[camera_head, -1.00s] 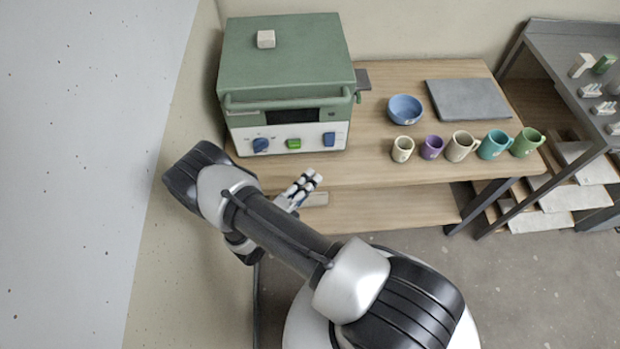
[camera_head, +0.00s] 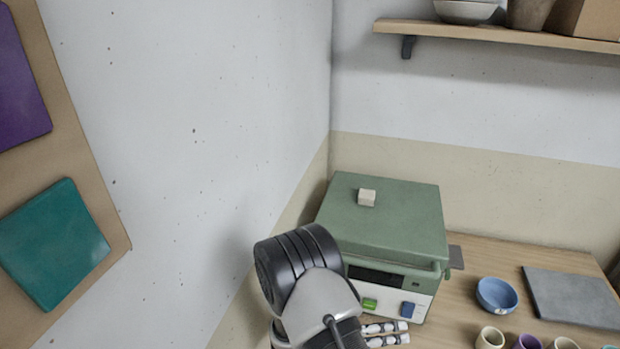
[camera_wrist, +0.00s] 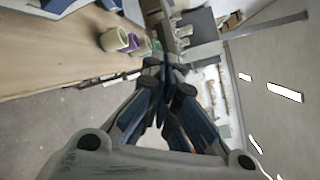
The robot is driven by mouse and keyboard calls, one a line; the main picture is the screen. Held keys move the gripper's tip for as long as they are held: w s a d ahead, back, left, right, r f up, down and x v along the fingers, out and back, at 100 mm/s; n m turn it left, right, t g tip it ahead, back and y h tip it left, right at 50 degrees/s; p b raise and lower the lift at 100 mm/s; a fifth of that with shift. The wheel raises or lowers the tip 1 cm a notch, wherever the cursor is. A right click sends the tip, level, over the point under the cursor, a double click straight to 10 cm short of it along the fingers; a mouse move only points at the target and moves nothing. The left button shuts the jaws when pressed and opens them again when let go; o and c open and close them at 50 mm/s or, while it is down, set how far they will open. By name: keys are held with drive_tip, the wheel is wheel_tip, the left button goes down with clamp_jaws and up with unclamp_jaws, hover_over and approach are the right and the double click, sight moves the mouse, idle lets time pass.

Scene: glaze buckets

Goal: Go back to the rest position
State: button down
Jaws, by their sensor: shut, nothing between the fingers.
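My gripper (camera_head: 386,333) shows at the bottom of the head view, in front of the green kiln. It is shut and empty. In the wrist view the gripper (camera_wrist: 166,68) points past the table's front edge, with its fingers together over the floor side. The upper part of my arm fills the lower middle of the head view and hides part of the kiln's front.
A green kiln (camera_head: 385,225) with a small pale block (camera_head: 367,197) on top stands on the wooden table (camera_head: 455,300). A blue bowl (camera_head: 497,295), a grey slab (camera_head: 575,297) and several cups (camera_head: 490,338) stand to the right. A wall shelf (camera_head: 510,36) hangs above.

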drive_tip(key=s+d+r+m+g+y, duration=0.1)
drive_tip(key=s+r+m+g+y, duration=0.1)
drive_tip(key=s+r+m+y, duration=0.45)
drive_tip(key=s+r+m+g+y, duration=0.2)
drive_tip(key=s+r+m+g, duration=0.15)
drive_tip(key=r+m, duration=0.65)
drive_tip(key=s+a+r+m+t+y, duration=0.7)
drive_tip(key=s+r+m+t+y, duration=0.1)
drive_tip(key=m, duration=0.6)
drive_tip(key=shift+s, duration=0.2)
